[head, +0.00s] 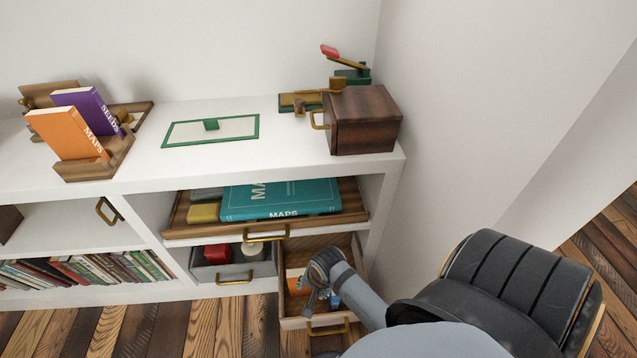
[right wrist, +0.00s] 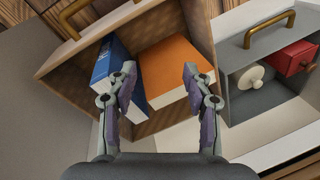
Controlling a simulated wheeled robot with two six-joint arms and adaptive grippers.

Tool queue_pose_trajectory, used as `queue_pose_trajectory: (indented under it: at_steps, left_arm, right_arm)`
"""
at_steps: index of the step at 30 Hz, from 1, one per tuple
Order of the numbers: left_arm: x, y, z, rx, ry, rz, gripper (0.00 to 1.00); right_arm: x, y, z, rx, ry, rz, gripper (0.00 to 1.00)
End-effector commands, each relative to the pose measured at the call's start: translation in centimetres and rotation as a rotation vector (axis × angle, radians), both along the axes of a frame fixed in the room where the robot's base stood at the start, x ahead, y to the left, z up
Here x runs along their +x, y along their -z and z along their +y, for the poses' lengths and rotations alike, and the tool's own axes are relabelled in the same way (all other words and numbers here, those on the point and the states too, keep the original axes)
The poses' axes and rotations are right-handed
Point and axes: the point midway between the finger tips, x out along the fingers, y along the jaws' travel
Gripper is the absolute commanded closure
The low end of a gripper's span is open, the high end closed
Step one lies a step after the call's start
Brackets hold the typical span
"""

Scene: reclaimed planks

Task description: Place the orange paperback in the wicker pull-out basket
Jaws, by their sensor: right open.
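The wicker pull-out basket (head: 343,243) is drawn out at the lower right of the shelf unit. It also shows in the right wrist view (right wrist: 190,22). An orange book (right wrist: 172,62) lies in it, partly hidden by my arm in the head view (head: 292,279). A blue book (right wrist: 106,62) is beside it. My right gripper (right wrist: 159,70) is open, its fingers apart and empty over the basket; in the head view it is low over the basket (head: 312,298). Another orange book (head: 68,134), lettered MAPS, leans in a wooden holder on the top. My left gripper is not in view.
A grey drawer (head: 235,277) with a red item is left of the basket. A wooden tray (head: 350,199) with a teal book (head: 280,200) sticks out above. A wooden box (head: 365,120) stands on the top's right end. The wall is close on the right.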

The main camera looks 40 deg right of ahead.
Motion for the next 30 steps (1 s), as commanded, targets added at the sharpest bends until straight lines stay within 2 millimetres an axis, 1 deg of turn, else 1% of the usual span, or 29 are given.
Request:
queue_pose_trajectory:
  at_steps: [1,3,6,9,12,16,30]
  left_arm:
    - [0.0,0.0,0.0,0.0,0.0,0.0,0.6]
    - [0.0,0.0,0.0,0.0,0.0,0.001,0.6]
    - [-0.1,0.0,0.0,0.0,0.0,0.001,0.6]
    - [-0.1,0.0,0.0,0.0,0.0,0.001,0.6]
    - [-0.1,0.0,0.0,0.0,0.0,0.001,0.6]
    - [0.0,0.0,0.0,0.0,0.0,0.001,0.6]
    - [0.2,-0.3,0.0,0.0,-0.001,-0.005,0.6]
  right_arm:
    - [-1.4,-0.3,0.3,-0.024,-0.141,-0.035,0.5]
    - [-2.7,-1.1,0.8,-0.07,-0.36,-0.1,0.5]
    - [-4.3,-2.3,1.3,-0.144,-0.63,-0.18,0.5]
    - [-5.3,-3.5,1.7,-0.211,-0.823,-0.24,0.5]
    - [-5.8,-4.2,1.9,-0.255,-0.938,-0.274,0.5]
    - [-6.0,-4.5,2.0,-0.277,-0.988,-0.288,0.5]
    - [-6.0,-4.5,1.9,-0.275,-0.988,-0.286,0.5]
